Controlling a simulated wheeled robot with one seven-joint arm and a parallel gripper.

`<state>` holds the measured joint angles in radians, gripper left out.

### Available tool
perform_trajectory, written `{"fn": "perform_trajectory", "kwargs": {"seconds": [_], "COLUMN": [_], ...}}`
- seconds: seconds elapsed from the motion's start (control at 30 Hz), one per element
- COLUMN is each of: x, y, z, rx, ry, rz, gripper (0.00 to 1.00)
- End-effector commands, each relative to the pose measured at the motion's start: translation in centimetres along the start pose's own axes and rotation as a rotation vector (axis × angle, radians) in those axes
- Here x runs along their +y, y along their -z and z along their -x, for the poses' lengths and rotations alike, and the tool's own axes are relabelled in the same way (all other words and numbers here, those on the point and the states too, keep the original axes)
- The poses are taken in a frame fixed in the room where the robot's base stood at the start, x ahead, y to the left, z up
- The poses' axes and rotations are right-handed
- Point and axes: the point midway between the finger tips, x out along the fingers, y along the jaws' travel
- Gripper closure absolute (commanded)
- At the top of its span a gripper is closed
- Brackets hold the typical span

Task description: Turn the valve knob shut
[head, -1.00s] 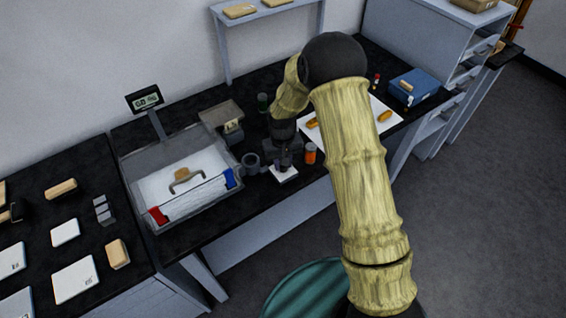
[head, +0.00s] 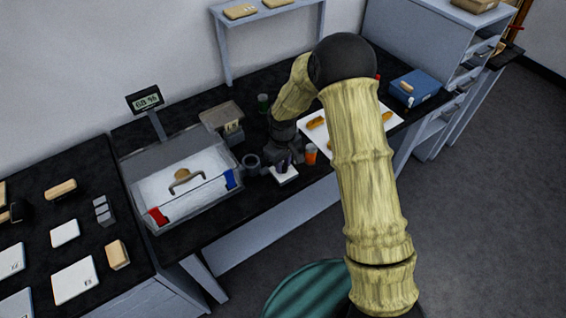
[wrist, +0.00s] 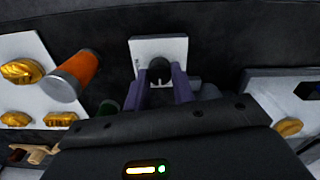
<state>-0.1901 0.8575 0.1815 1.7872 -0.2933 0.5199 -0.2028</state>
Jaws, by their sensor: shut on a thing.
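The valve knob (wrist: 159,67) is small, dark and round, set on a white square plate (wrist: 174,47) in the wrist view. The plate also shows in the head view (head: 285,178) near the front edge of the black bench; there the knob is hidden behind my gripper. My gripper (head: 284,163) points down over the plate. In the wrist view its two purple-grey fingers (wrist: 161,80) stand on either side of the knob, shut on it. The knob's turn angle is too dark to read.
An orange-capped vial (head: 310,155) stands close right of the gripper. A clear-lidded case (head: 180,180) with a handle lies to the left, a small display (head: 146,99) behind it. A white sheet (head: 385,118) with gold pieces and a blue box (head: 412,89) are farther right.

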Motion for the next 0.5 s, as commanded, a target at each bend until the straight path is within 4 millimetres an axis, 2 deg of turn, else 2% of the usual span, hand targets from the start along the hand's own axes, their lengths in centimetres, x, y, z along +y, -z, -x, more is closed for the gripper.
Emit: {"fn": "perform_trajectory", "kwargs": {"seconds": [0.13,0.17,0.27,0.5], "x": [0.09,0.09,0.08,0.04], "y": [-0.02,-0.02,-0.02,-0.01], "z": [0.04,0.04,0.03,0.02], "rx": [0.0,0.0,0.0,0.0], "ry": [-0.002,-0.002,-0.001,-0.001], "rz": [0.0,0.0,0.0,-0.001], "gripper": [0.98,0.71,0.53,0.53]}}
